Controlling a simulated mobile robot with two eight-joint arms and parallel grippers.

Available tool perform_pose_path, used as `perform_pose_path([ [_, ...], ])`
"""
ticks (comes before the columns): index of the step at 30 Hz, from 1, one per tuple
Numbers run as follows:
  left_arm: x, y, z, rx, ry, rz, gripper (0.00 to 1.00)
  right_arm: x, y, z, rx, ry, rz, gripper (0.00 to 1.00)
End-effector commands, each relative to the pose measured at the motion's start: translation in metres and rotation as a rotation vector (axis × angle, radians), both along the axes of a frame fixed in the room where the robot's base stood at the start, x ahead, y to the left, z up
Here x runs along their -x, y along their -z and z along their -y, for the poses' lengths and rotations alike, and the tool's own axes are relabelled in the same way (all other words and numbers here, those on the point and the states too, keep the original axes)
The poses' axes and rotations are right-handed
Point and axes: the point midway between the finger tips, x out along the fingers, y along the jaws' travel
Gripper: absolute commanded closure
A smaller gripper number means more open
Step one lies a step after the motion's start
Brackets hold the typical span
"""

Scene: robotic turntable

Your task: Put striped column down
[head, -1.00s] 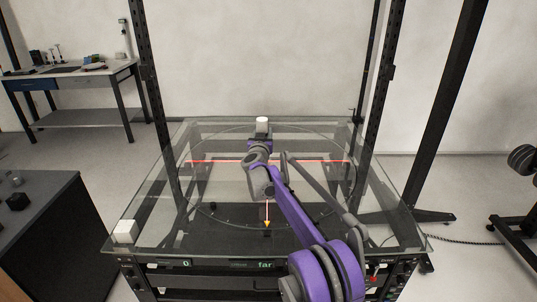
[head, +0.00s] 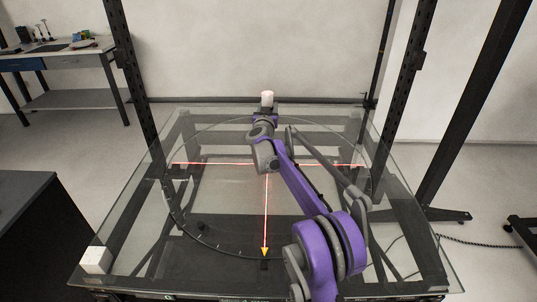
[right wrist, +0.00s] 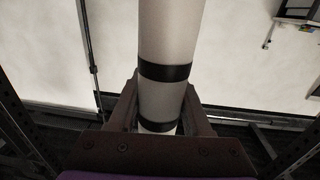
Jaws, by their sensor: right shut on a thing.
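The striped column (right wrist: 168,38) is pale with black bands and fills the middle of the right wrist view. Its pale top (head: 267,97) shows in the head view near the far side of the glass turntable (head: 225,230). My right gripper (right wrist: 163,108) is shut on the column, with a finger on each side of it. In the head view the right gripper (head: 265,117) is largely hidden by its own wrist. The column's lower end is hidden, so I cannot tell whether it touches the glass. My left gripper is not in view.
A white cube (head: 96,261) sits at the glass's near left corner. Red lines and a yellow arrow tip (head: 265,251) mark the turntable. Black frame posts (head: 133,75) rise on both sides. Much of the glass is clear.

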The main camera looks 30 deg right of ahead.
Motion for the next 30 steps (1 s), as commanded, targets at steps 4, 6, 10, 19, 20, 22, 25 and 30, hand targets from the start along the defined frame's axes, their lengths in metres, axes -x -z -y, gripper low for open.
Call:
perform_pose_path([
  [4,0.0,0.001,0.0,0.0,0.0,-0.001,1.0,0.0,0.027,0.0,0.0,0.0,0.0,1.0],
  [6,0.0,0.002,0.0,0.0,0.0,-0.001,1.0,0.0,0.04,0.0,0.0,0.0,0.0,1.0],
  [10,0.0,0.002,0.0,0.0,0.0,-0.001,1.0,0.0,0.056,0.0,0.0,0.0,0.0,1.0],
  [19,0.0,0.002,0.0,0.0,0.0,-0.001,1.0,0.0,0.088,0.0,0.0,0.0,0.0,1.0],
  [20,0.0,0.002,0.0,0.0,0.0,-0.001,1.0,0.0,0.091,0.0,0.0,0.0,0.0,1.0],
  [22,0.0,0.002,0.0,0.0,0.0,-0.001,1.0,0.0,0.096,-0.001,0.0,0.0,0.0,1.0],
  [25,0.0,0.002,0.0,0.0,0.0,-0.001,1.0,0.0,0.097,0.0,0.0,0.0,0.0,1.0],
  [30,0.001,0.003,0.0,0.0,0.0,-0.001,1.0,0.0,0.098,0.0,0.0,0.0,0.0,1.0],
])
